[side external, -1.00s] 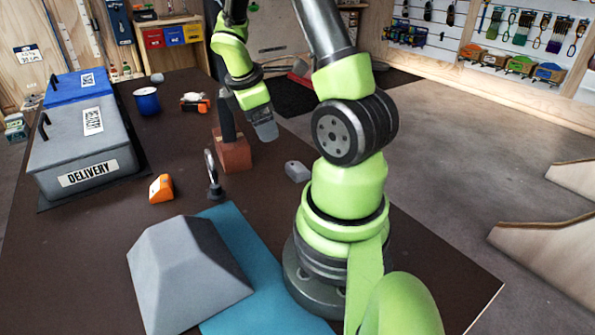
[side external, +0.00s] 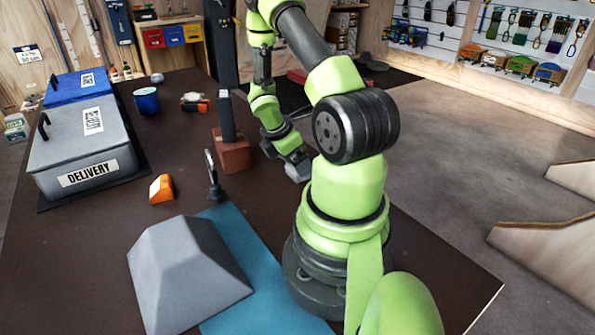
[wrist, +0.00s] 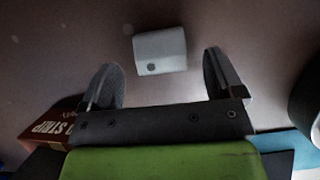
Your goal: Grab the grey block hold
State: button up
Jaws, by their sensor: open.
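The grey block hold (wrist: 160,51) is a small pale grey block with a dark round hole, lying on the dark table top. In the wrist view it sits just beyond and between the two fingertips of my gripper (wrist: 168,75), which are spread apart with nothing between them. In the side view my gripper (side external: 295,162) points down close to the grey block hold (side external: 299,174), which is partly hidden by the gripper and my arm. I cannot tell from the side view how much height is left between them.
A reddish block with a dark upright post (side external: 232,153) stands just left of my gripper. A dark ring-topped piece (side external: 214,180), an orange hold (side external: 161,188) and a large grey wedge (side external: 185,275) lie nearer. Grey and blue lidded boxes stand at left.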

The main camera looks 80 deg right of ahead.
jog(key=shift+x, duration=1.3)
jog(key=shift+c, duration=0.4)
jog(key=c, duration=0.9)
jog(key=shift+c, duration=0.2)
